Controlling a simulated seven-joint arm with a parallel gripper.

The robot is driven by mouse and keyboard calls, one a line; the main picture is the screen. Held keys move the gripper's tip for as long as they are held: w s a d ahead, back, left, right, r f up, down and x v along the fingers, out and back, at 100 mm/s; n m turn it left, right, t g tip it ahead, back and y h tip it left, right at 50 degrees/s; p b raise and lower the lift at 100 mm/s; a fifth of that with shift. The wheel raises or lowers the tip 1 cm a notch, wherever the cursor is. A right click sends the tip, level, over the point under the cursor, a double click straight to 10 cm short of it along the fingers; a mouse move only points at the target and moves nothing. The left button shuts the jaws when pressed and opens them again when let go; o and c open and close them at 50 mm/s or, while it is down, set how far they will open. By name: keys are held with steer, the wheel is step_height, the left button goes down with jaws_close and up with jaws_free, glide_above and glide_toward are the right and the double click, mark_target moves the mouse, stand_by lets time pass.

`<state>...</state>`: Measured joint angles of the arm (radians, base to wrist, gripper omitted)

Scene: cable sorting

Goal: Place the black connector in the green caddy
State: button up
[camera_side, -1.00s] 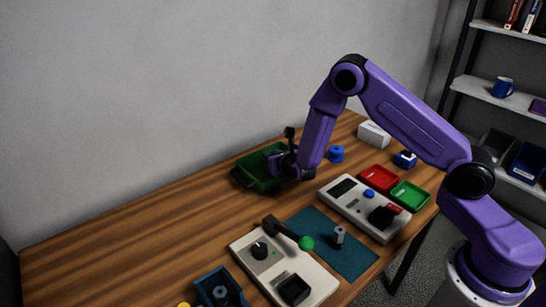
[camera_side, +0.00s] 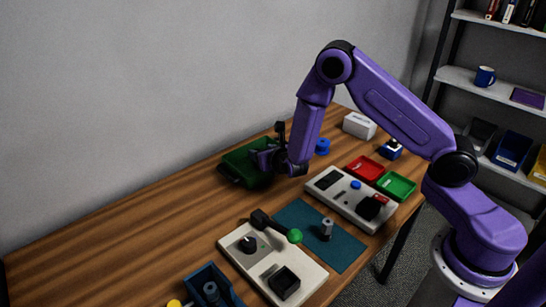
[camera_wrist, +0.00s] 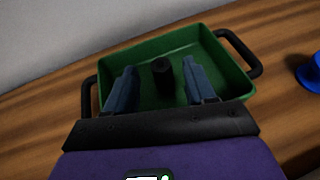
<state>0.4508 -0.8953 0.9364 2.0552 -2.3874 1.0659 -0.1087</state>
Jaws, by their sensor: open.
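The green caddy (camera_side: 232,158) stands at the back of the wooden table, with dark handles on its ends. In the wrist view the caddy (camera_wrist: 222,66) is below and ahead of my gripper. A short black cylindrical piece, the black connector by its look (camera_wrist: 162,76), shows inside the caddy, between my fingers. A gap shows on both sides of it. Whether it rests on the caddy floor I cannot tell. My gripper (camera_wrist: 160,68) is open, its two blue-grey fingers over the caddy. In the side view my gripper (camera_side: 262,158) partly hides the caddy and the connector is not visible.
A blue spool (camera_side: 322,146) stands right of the caddy. Red (camera_side: 366,168) and green trays (camera_side: 397,185) lie further right. Two light devices, one with a green-tipped lever (camera_side: 294,236), flank a teal mat (camera_side: 340,248). Bare table lies left of the caddy.

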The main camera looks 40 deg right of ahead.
steer(key=v, duration=0.9)
steer(key=shift+s+r, duration=0.1)
steer(key=shift+r, duration=0.1)
steer(key=s+d+r+m+g+h, duration=0.5)
steer(key=s+r+m, duration=0.3)
steer(key=s+m, duration=0.35)
steer(key=s+a+r+m+g+y, duration=0.1)
steer(key=s+m+g+y, duration=0.3)
steer(key=s, duration=0.7)
steer(key=s+a+r+m+g+y, duration=0.1)
steer(key=s+a+m+g+y, duration=0.3)
steer(key=s, duration=0.7)
steer(key=shift+m+y, duration=0.45)
steer(key=shift+y, duration=0.05)
